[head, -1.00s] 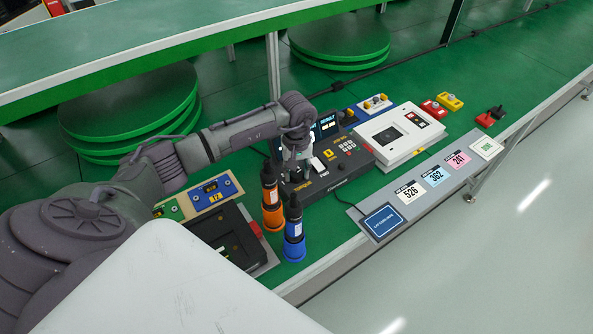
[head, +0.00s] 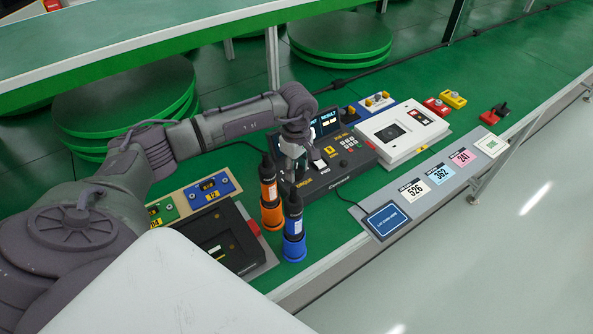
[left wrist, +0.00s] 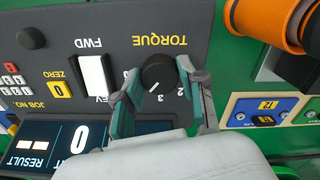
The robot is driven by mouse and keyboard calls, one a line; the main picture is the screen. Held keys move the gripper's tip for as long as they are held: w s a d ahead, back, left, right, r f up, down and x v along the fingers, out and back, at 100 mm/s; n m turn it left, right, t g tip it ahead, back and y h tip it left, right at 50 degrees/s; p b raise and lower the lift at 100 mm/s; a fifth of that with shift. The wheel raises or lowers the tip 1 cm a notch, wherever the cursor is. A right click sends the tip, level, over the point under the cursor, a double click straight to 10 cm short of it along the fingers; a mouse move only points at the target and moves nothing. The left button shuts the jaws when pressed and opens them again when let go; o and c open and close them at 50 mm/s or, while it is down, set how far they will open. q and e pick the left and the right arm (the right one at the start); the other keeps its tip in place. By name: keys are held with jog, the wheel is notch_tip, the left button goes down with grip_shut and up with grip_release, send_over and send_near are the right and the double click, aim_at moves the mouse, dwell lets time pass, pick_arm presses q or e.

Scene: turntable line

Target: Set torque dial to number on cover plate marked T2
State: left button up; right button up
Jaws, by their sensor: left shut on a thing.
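The black torque dial (left wrist: 158,72) sits on a dark console (head: 335,170) beside yellow TORQUE lettering, with the digits 2 and 3 showing near it. A short white mark on the dial points toward the lower left in the left wrist view, near the 3; its exact setting is unclear. My left gripper (left wrist: 156,82) is shut on the dial, a finger on each side; it also shows in the head view (head: 293,165). A blue cover plate (head: 224,182) has a small yellow label that seems to read T2. It also shows in the left wrist view (left wrist: 240,105). My right gripper is not in view.
An orange driver (head: 270,195) and a blue driver (head: 293,230) stand upright close to my left gripper. A white box (head: 400,140) is right of the console. Cards numbered 526, 362 and 241 lie on a grey strip (head: 398,212) in front.

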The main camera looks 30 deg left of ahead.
pick_arm(q)
jog(key=n+b, duration=0.1)
jog(key=n, duration=0.2)
jog(key=shift+n, duration=0.4)
jog(key=n, duration=0.3)
jog(key=shift+n+b, duration=0.3)
jog(key=shift+b, duration=0.1)
jog(key=n, duration=0.3)
jog(key=shift+n, duration=0.3)
jog(key=shift+r+n+b, duration=0.1)
jog(key=shift+n+b, duration=0.25)
jog(key=shift+n, duration=1.85)
jog(key=o, duration=1.1)
jog(key=shift+o, duration=0.2)
